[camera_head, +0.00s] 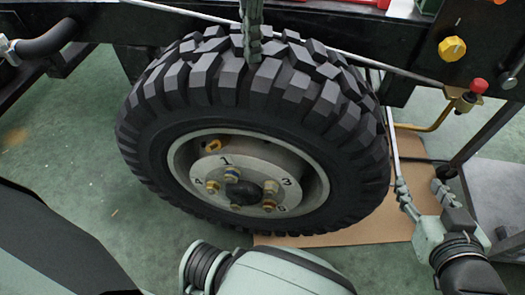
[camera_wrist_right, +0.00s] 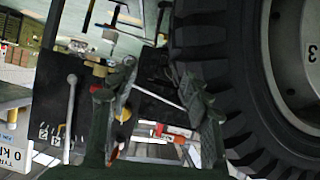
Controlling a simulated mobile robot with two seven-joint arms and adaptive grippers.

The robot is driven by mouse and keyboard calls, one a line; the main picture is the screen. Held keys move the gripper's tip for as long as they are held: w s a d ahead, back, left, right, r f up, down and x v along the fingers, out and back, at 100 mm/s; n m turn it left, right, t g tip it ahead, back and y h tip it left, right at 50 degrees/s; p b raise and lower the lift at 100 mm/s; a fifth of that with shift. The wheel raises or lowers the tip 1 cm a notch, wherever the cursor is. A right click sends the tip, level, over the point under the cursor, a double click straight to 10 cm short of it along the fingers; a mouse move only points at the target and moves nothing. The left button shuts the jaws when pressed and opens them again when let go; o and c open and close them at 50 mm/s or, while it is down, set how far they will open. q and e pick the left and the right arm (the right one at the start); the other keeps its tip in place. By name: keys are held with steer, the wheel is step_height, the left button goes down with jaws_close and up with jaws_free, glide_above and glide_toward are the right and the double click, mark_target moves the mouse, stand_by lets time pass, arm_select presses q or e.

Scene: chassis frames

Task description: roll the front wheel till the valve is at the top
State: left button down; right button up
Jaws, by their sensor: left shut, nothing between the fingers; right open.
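The front wheel (camera_head: 160,140) is a black knobbly tyre on a grey rim. Its hub bears numbers and several coloured nuts. A small orange-yellow piece (camera_head: 212,145), seemingly the valve, sits inside the rim, above and left of the hub centre. My left gripper (camera_head: 252,55) is shut and empty, its fingers down against the tread at the tyre's top; I cannot tell whether they press on it. My right gripper (camera_head: 420,190) is open beside the tyre's lower right. In the right wrist view its fingers (camera_wrist_right: 165,95) are apart, one close to the tyre (camera_wrist_right: 215,60).
The wheel stands over a brown board (camera_head: 345,235) on the green floor (camera_head: 60,125). A dark chassis beam runs behind the tyre's top. At right are a yellow knob (camera_head: 452,48), a red-topped fitting (camera_head: 478,86) and a grey stand (camera_head: 495,185).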

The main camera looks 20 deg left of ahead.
mark_target(280, 67)
arm_select(q)
steer(key=shift+d+f, duration=0.2)
steer(key=shift+d, duration=0.5)
steer(key=shift+w+b, duration=0.1)
steer(key=shift+b, duration=0.2)
steer(key=shift+w+d+f+b, duration=0.1)
steer(key=shift+w+d+b, duration=0.1)
steer(key=shift+d+b, duration=0.5)
steer(key=shift+w+d+f+b, duration=0.15)
steer(key=shift+d+b, duration=0.25)
steer(key=shift+d, duration=0.45)
steer(key=shift+r, duration=0.1)
step_height(280, 67, up, 8)
steer(key=p, duration=0.4)
steer(key=shift+r+p, duration=0.15)
steer(key=shift+p, duration=0.2)
steer(key=shift+w, duration=0.1)
